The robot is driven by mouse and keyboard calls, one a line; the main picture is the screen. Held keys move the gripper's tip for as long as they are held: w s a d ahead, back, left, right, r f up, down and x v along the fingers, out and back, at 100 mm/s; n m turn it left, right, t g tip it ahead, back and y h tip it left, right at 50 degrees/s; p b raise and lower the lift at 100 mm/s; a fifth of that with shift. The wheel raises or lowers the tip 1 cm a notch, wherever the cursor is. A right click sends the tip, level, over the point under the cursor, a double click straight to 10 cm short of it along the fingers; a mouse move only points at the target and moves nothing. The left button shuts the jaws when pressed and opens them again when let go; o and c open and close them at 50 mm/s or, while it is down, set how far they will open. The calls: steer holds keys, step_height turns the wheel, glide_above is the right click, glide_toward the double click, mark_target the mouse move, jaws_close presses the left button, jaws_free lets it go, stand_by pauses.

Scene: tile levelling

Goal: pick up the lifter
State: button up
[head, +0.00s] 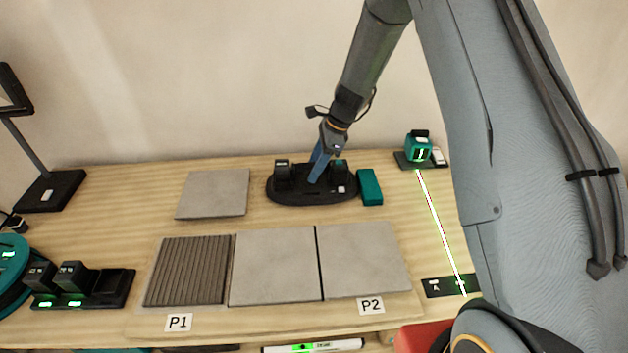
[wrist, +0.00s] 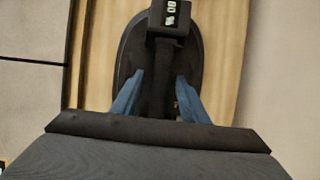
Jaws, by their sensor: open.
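The lifter is a black oval unit (head: 305,196) lying on the wooden bench behind the tiles, with upright dark blocks near both ends. My gripper (head: 316,178) is over its middle, pointing down. In the wrist view, the lifter (wrist: 157,75) shows a dark bar running along its middle and a block with a white marking, perhaps "80", at its far end. My gripper's blue fingers (wrist: 158,98) stand open, one on each side of the bar, with no clear contact. The near part of the lifter is hidden by my gripper body.
A teal block (head: 369,187) lies close to the lifter's right side. Grey tiles (head: 275,266) lie in front, with a ribbed bed (head: 189,270) at P1. A loose tile (head: 213,193) lies left. A teal laser unit (head: 418,150) stands back right, casting a green line.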

steer(key=c, duration=1)
jaws_close()
steer(key=shift+r, duration=0.2)
